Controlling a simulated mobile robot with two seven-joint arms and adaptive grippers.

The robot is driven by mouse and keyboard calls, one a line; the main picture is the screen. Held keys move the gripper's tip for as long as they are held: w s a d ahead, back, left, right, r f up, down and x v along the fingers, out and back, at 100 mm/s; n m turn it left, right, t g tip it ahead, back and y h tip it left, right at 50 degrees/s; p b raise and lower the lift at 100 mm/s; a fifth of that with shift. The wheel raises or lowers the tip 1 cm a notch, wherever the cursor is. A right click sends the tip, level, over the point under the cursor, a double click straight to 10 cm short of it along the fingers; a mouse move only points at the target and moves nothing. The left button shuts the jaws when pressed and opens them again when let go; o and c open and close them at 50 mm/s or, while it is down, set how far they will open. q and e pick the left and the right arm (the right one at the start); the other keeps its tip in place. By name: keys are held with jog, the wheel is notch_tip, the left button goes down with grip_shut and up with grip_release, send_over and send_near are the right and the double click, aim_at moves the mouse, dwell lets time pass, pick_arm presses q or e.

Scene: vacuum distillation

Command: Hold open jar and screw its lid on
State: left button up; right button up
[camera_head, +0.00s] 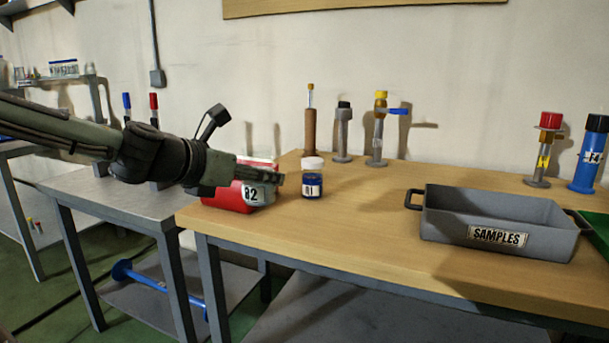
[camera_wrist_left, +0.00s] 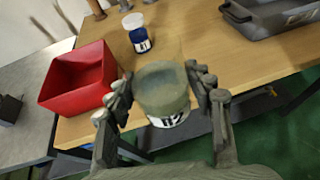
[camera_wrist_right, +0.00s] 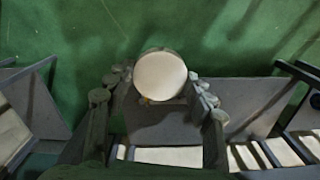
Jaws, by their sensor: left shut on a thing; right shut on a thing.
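My left gripper (camera_wrist_left: 162,95) is shut on a clear open jar (camera_wrist_left: 163,100), with a finger pad on each side. The jar's mouth faces the left wrist camera and a white label shows low on its wall. In the head view my left gripper (camera_head: 268,176) comes in from the left in front of the red bin, and a label like B2 shows beside its fingers. My right gripper (camera_wrist_right: 152,85) is shut on a round white lid (camera_wrist_right: 160,75), seen flat-on in the right wrist view. My right gripper and the lid are not visible in the head view.
A red bin (camera_wrist_left: 75,82) stands at the wooden table's (camera_head: 370,230) left end. Close by is a blue jar (camera_head: 312,187) with a white lid. A grey SAMPLES tray (camera_head: 440,225) is at the right. Several capped tubes stand along the back. The table's front middle is clear.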

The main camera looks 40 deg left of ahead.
pick_arm(q)
jog(key=d+f+m+g+h, duration=0.2)
jog(key=d+f+m+h, duration=0.2)
jog(key=d, duration=1)
jog(key=d+f+m+g+h, duration=0.2)
jog(key=d+f+m+h, duration=0.2)
jog(key=d+f, duration=0.4)
jog(key=s+d+f+m+g+h, duration=0.1)
jog(key=d+f+m+h, duration=0.3)
jog(key=d, duration=1.6)
notch_tip(320, 180, down, 2)
jog(key=shift+m+g+h, duration=0.3)
jog(key=shift+g, duration=0.4)
pick_arm(e)
jog(key=a+r, duration=1.9)
jog(key=a, duration=0.1)
jog(key=shift+r, duration=0.25)
jog(key=shift+f, duration=0.1)
jog(key=shift+f, duration=1.95)
